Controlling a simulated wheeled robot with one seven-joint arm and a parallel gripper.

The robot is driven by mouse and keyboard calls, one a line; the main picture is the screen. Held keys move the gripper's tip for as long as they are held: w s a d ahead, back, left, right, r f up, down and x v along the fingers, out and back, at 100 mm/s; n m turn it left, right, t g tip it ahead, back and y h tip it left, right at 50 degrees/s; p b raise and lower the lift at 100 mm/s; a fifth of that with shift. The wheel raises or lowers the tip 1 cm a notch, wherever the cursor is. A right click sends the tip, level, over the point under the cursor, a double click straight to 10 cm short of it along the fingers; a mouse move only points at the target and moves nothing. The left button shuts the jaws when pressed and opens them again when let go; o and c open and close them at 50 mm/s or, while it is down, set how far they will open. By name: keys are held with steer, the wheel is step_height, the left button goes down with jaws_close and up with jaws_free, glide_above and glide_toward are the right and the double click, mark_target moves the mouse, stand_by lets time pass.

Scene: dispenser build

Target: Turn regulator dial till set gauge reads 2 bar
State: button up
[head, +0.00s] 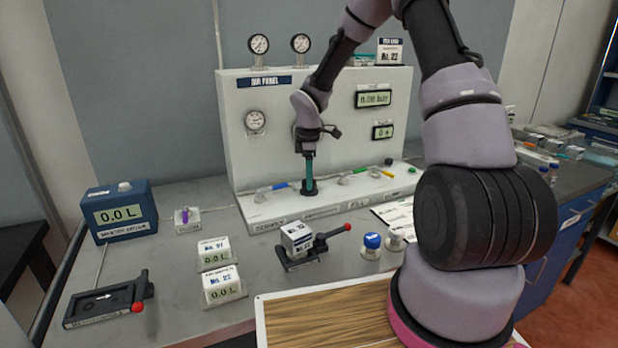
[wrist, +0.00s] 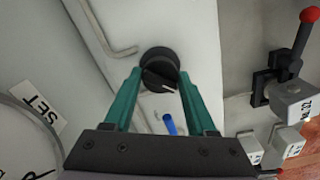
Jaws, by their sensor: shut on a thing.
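The regulator dial is a black round knob with a white mark, clear in the wrist view (wrist: 160,61). In the head view it is mostly hidden by my fingers, at the panel's foot. My gripper (head: 309,187) points down, and its teal fingers (wrist: 159,76) are shut on the dial from both sides. The white mark points to the lower right in the wrist view. The set gauge (head: 255,121) is a round dial on the panel's left; its needle is too small to read. Part of it and its SET label (wrist: 40,109) show in the wrist view.
The white panel (head: 235,88) carries a display (head: 375,98) reading 0.00 bar. Two gauges stand on top. Coloured-handled valves line its base. On the bench are a blue box (head: 122,213) reading 0.0 L, counters and red-knobbed clamps. A wooden board (head: 325,318) lies in front.

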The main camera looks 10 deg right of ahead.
steer(key=shift+m, duration=0.3)
steer(key=m, duration=1.2)
steer(key=shift+m, duration=0.3)
stand_by(0.4)
steer(key=o, duration=1.4)
steer(key=shift+c, duration=0.2)
step_height(320, 180, up, 11)
